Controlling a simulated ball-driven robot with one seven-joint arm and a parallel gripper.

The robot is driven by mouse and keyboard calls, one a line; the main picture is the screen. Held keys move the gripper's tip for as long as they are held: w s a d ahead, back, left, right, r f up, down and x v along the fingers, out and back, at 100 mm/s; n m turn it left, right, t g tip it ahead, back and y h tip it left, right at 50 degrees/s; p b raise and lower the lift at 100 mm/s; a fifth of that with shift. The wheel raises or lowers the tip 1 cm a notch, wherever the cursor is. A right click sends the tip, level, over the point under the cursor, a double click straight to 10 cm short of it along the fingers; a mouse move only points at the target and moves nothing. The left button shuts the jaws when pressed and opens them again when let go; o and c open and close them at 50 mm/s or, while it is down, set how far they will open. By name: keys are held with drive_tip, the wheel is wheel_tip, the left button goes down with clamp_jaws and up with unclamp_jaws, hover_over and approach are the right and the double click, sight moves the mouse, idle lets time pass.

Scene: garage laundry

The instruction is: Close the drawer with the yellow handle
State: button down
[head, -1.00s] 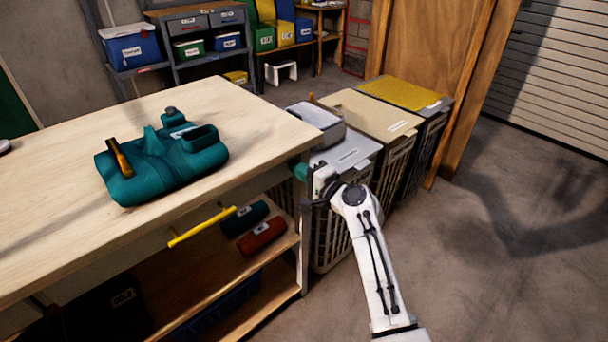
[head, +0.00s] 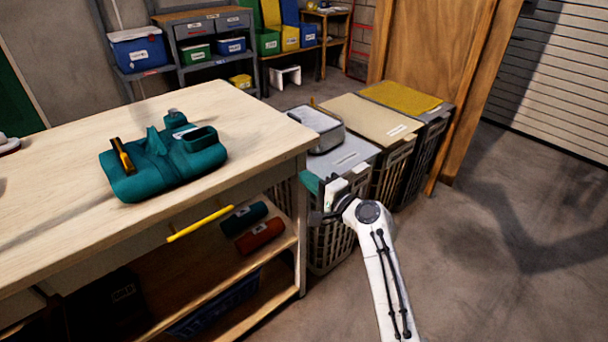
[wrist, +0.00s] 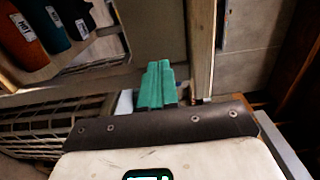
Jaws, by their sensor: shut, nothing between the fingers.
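The yellow handle (head: 200,223) is a straight bar on the front of the workbench (head: 262,118), just below its top, in the head view. How far its drawer stands out from the bench front is hard to tell. My gripper (head: 310,182) is beside the bench's right front corner, to the right of the handle and apart from it. Its teal fingers are together and empty. In the wrist view the fingers (wrist: 155,86) point toward the bench's wooden frame. The handle is not in the wrist view.
Laundry baskets (head: 392,178) stand right of the bench, close to my gripper. A teal caddy (head: 165,165) sits on the bench top. Dark teal (head: 244,217) and red (head: 260,236) rolls lie on the shelf below. The floor (head: 480,270) to the right is clear.

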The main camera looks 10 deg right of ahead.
drive_tip(key=p+v, duration=0.1)
drive_tip(key=v, duration=0.7)
drive_tip(key=shift+s+d, duration=0.2)
drive_tip(key=shift+s, duration=0.05)
drive_tip(key=s+d+f+n+g+h, duration=0.25)
drive_tip(key=s+f, duration=0.35)
drive_tip(key=s, duration=0.3)
drive_tip(key=s+d+f+n+g+h, duration=0.1)
drive_tip(key=s+d+f+n+g, duration=0.2)
drive_tip(key=s+f, duration=0.4)
drive_tip(key=s+d+f+n+g+h, duration=0.1)
drive_tip(key=s+f+n+g+h, duration=0.2)
drive_tip(key=s, duration=0.7)
drive_tip(key=s+d+f+n+g+h, duration=0.1)
drive_tip(key=s+d+g+h, duration=0.2)
drive_tip(key=s, duration=0.6)
drive_tip(key=s+d+n+g+h, duration=0.1)
drive_tip(key=s+d+g, duration=0.1)
drive_tip(key=s+d, duration=0.5)
wheel_tip(320, 180, up, 14)
drive_tip(key=s+a+p, duration=0.2)
drive_tip(key=p, duration=1.2)
drive_tip(key=shift+s+r, duration=0.15)
drive_tip(key=shift+s, duration=0.1)
